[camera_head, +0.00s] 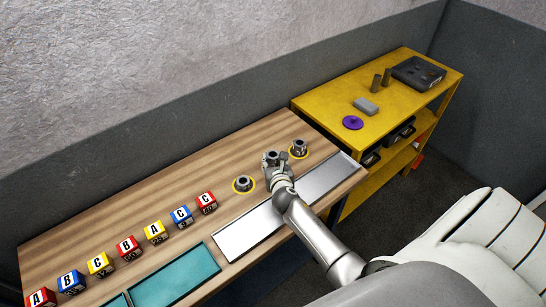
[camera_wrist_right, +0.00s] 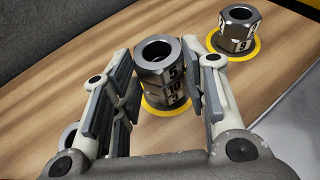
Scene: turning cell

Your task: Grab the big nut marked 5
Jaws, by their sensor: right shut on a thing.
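The big nut marked 5 (camera_wrist_right: 160,55) is a dark metal hex nut with a round hole, at the top of a stack in the right wrist view. Below it are nuts marked 10 (camera_wrist_right: 170,88) and another partly hidden number, over a yellow ring (camera_wrist_right: 152,104) on the wooden table. My right gripper (camera_wrist_right: 158,68) has its fingers on both sides of the nut marked 5 and is shut on it. In the head view my right gripper (camera_head: 272,162) is at the middle stack, hiding most of it. My left gripper is not in view.
Nut stacks stand on yellow rings to the left (camera_head: 243,184) and right (camera_head: 299,149) of my gripper. Lettered cubes (camera_head: 155,232) line the wooden table (camera_head: 130,205). A silver plate (camera_head: 240,232) and teal trays (camera_head: 175,278) lie along its front. A yellow shelf (camera_head: 335,110) stands behind right.

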